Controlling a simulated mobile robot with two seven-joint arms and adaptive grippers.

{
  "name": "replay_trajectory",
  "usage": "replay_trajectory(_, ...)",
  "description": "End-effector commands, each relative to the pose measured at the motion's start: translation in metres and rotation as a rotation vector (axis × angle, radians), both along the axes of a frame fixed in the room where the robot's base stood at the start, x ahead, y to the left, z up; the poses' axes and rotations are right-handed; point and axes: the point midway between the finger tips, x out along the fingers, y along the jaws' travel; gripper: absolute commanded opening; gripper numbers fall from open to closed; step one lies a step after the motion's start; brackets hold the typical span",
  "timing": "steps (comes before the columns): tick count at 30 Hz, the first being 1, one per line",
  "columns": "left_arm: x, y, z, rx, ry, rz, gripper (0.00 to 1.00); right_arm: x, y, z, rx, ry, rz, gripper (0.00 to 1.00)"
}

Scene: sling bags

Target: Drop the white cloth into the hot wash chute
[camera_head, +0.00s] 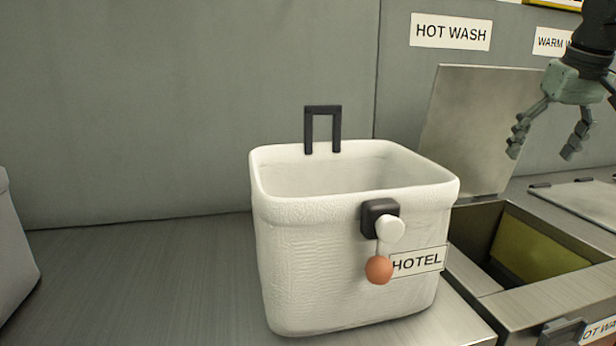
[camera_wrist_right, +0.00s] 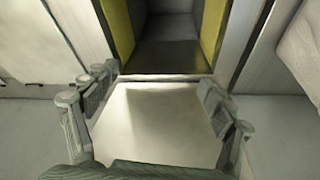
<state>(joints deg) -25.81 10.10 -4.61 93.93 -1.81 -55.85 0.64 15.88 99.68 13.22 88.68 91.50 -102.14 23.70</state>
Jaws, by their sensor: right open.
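No white cloth shows in either view. The hot wash chute (camera_head: 545,250) is open at the lower right, with yellow inside walls; in the right wrist view its opening (camera_wrist_right: 168,55) shows a dark, bare-looking bottom. Its metal lid (camera_head: 480,125) stands raised behind it, under the HOT WASH sign (camera_head: 450,31). My right gripper (camera_head: 541,152) is open and empty, above and behind the chute, near the raised lid; its spread fingers also show in the right wrist view (camera_wrist_right: 158,82). My left gripper is not in view.
A white bag (camera_head: 320,260) labelled HOTEL stands on the metal counter (camera_head: 150,285), left of the chute; its bottom inside is hidden. A grey object (camera_head: 12,250) is cut off at the left edge. A closed lid (camera_head: 585,200) lies to the right, near the WARM sign (camera_head: 552,43).

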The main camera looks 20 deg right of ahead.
Motion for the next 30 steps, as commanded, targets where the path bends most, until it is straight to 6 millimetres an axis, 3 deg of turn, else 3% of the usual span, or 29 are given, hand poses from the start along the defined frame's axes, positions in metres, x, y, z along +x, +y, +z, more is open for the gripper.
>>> replay_trajectory(9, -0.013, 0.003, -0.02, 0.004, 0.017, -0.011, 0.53, -0.001, 0.001, 0.005, 0.01, 0.024, 0.0, 0.83)
replay_trajectory(20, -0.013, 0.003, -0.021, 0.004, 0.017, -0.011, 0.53, -0.002, 0.001, 0.007, 0.011, 0.024, -0.001, 0.83)
replay_trajectory(23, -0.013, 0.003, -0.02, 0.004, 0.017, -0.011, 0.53, -0.005, 0.002, 0.016, 0.01, 0.024, -0.002, 0.83)
replay_trajectory(30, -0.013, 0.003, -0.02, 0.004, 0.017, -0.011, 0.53, -0.017, 0.008, 0.063, 0.007, 0.023, -0.003, 0.83)
